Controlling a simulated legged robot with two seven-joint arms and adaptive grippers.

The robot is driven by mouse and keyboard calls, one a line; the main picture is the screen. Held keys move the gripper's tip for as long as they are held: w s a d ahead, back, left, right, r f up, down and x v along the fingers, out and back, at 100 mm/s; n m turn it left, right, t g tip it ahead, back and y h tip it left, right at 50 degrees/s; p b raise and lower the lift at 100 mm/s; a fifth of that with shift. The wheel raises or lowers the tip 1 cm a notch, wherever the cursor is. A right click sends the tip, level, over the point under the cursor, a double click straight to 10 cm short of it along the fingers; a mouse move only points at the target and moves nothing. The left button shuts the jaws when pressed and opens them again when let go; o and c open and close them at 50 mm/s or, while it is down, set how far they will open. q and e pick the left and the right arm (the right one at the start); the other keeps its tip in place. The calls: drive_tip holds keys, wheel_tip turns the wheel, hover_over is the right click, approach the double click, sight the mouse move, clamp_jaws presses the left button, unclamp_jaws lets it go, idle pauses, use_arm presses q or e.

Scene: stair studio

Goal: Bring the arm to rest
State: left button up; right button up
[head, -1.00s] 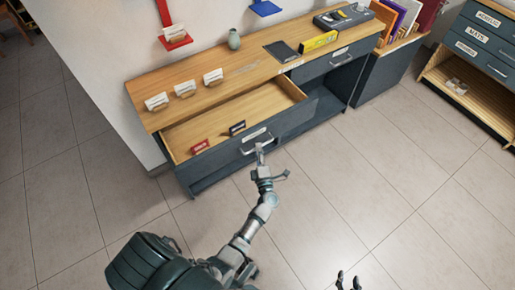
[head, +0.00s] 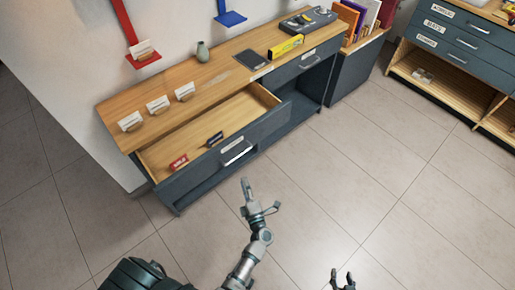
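My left gripper (head: 260,196) is open and empty in the head view. It hangs over the floor in front of the open drawer (head: 215,160), clear of the drawer's metal handle (head: 236,153). My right gripper (head: 343,277) shows at the bottom edge, with its fingers apart and nothing between them. The drawer stands pulled out from the dark cabinet, with a small red item (head: 178,162) and a small dark item (head: 215,139) inside.
The wooden cabinet top (head: 215,75) carries several card holders, a grey-green vase (head: 202,52), a dark tablet-like slab (head: 251,60) and a yellow box (head: 286,46). Another drawer cabinet (head: 455,50) stands at the upper right. The tiled floor (head: 370,180) is clear.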

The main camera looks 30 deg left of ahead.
use_arm(q)
drive_tip(key=d+f+m+t+h+p, duration=0.4)
drive_tip(key=d+m+h, duration=0.4)
drive_tip(key=m+h, duration=0.4)
drive_tip(key=s+d+f+m+g+h+p, duration=0.35)
drive_tip(key=s+f+m+g, duration=0.25)
drive_tip(key=s+f+m, duration=0.25)
drive_tip(key=s+a+f+m+g+p, duration=0.2)
drive_tip(key=s+a+f+m+g, duration=0.1)
drive_tip(key=s, duration=0.8)
drive_tip(key=s+a+f+m+g+y+p, duration=0.1)
drive_tip(key=s+a+f+m+g, duration=0.3)
drive_tip(key=s, duration=0.7)
wheel_tip(320, 180, down, 2)
drive_tip(key=g, duration=0.3)
drive_tip(key=shift+s+f+m+p, duration=0.15)
drive_tip(key=shift+s+m+p, duration=0.2)
use_arm(e)
drive_tip(key=s+d+f+g+h, duration=0.1)
drive_tip(key=s+d+f+g, duration=0.1)
drive_tip(key=s+f+g, duration=0.2)
drive_tip(key=s+d+f+g, duration=0.2)
drive_tip(key=s+f+g, duration=0.2)
drive_tip(key=s+f, duration=0.7)
wheel_tip(320, 180, down, 8)
drive_tip(key=shift+s+r+h, duration=0.1)
drive_tip(key=shift+s+h, duration=0.1)
drive_tip(key=shift+h, duration=0.2)
